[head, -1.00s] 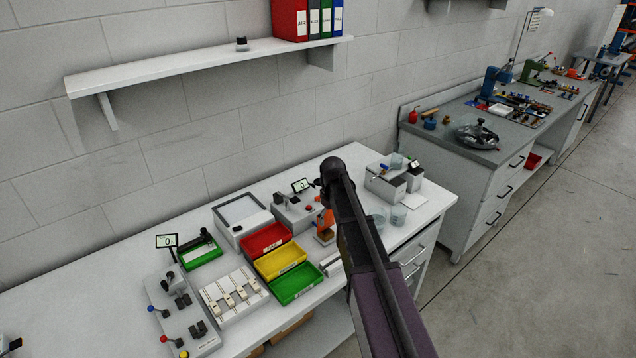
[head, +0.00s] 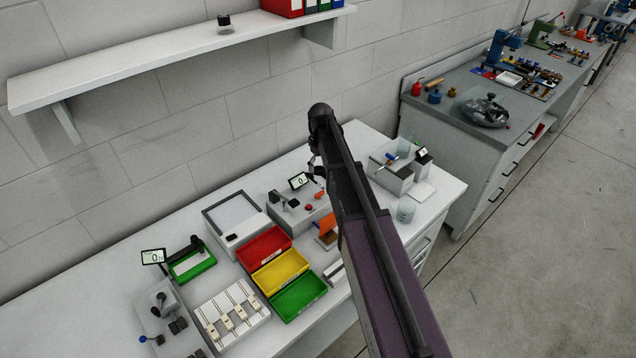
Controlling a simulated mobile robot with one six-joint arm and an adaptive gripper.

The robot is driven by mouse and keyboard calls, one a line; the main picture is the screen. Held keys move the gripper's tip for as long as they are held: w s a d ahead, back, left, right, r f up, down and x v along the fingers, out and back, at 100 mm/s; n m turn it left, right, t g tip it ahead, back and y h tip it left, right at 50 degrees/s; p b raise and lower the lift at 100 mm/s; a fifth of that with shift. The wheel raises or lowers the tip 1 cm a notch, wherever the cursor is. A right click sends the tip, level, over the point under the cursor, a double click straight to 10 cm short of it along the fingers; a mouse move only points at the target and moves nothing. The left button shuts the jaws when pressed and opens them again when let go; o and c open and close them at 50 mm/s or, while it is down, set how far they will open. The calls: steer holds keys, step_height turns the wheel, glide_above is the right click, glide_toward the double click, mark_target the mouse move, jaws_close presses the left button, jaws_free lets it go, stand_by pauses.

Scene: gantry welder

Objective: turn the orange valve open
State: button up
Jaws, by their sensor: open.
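A small orange part (head: 319,195), which may be the valve's handle, sits on the right side of a grey bench device (head: 292,214) with a small display. A larger orange plate (head: 327,224) stands in front of it, partly hidden by my arm. I cannot tell for sure which is the valve, nor how far it is turned. My gripper (head: 316,172) shows only partly as dark parts beneath the end of my arm, just above and behind the small orange part. It looks open and empty; I see no contact.
Red (head: 264,246), yellow (head: 280,271) and green (head: 299,297) bins stand left of my arm. A white tray (head: 238,217) is behind them. A grey box unit (head: 391,178) and a clear beaker (head: 406,210) stand to the right. A shelf (head: 150,62) hangs above.

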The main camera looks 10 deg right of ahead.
mark_target(320, 193)
steer(key=shift+w+r, duration=0.1)
steer(key=shift+w, duration=0.4)
steer(key=shift+f, duration=0.25)
step_height(320, 193, down, 13)
steer(key=b, duration=1.3)
steer(key=shift+f+b, duration=0.15)
steer(key=shift+b, duration=0.25)
steer(key=shift+c, duration=0.2)
steer(key=c, duration=1.1)
